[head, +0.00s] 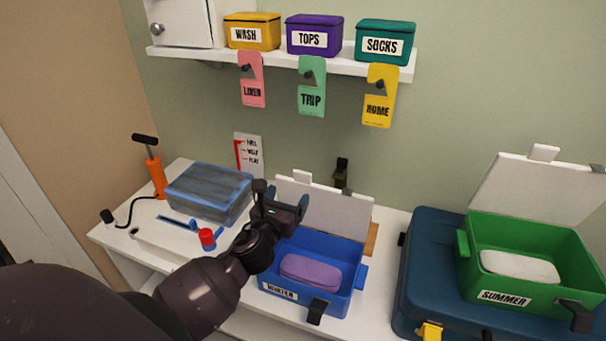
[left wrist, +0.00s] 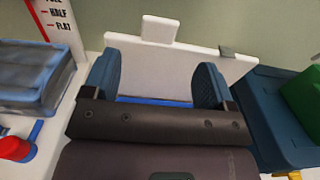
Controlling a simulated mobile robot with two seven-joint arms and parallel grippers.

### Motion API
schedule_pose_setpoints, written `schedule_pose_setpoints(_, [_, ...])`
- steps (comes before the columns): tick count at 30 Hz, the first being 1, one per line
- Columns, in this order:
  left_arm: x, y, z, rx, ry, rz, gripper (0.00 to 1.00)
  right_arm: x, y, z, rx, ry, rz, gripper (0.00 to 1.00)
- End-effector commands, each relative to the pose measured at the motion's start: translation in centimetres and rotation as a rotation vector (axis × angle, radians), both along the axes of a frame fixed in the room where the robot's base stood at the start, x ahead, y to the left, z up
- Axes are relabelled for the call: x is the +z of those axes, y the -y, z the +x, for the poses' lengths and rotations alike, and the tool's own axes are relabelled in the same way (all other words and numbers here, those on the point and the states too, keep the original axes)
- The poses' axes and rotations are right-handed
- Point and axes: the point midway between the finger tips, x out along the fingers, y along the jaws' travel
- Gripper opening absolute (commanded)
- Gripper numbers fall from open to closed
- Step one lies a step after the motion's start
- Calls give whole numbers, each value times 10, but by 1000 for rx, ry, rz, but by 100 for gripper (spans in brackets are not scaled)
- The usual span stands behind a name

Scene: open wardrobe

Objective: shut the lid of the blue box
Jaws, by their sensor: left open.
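The blue box (head: 340,284) labelled as winter stands on the white surface, with a purple folded item (head: 310,271) inside. Its white lid (head: 332,210) is raised, tilted back behind the box; the lid also shows in the left wrist view (left wrist: 155,72). My left gripper (head: 281,205) is open and empty, over the left part of the box and in front of the lid. In the left wrist view its two fingers (left wrist: 165,85) stand apart with the lid beyond them. I cannot tell whether they touch it. My right gripper is not in view.
A green box (head: 525,297) with its lid raised sits on a dark blue suitcase (head: 425,258) at right. A grey-blue packed bag (head: 207,194), a red-capped item (head: 207,238) and an orange pump (head: 156,176) are at left. A shelf (head: 280,60) is above.

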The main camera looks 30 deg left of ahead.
Motion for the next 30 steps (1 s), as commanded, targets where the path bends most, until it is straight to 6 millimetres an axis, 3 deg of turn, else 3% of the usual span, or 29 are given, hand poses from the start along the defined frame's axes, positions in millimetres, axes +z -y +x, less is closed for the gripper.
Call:
schedule_pose_setpoints(15, [1,-18,79,0,2,-4,79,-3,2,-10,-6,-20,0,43])
schedule_pose_setpoints(21, [1,-21,94,0,2,-5,79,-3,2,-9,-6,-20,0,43])
schedule_pose_setpoints(30, [0,-22,97,0,1,-4,79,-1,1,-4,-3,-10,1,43])
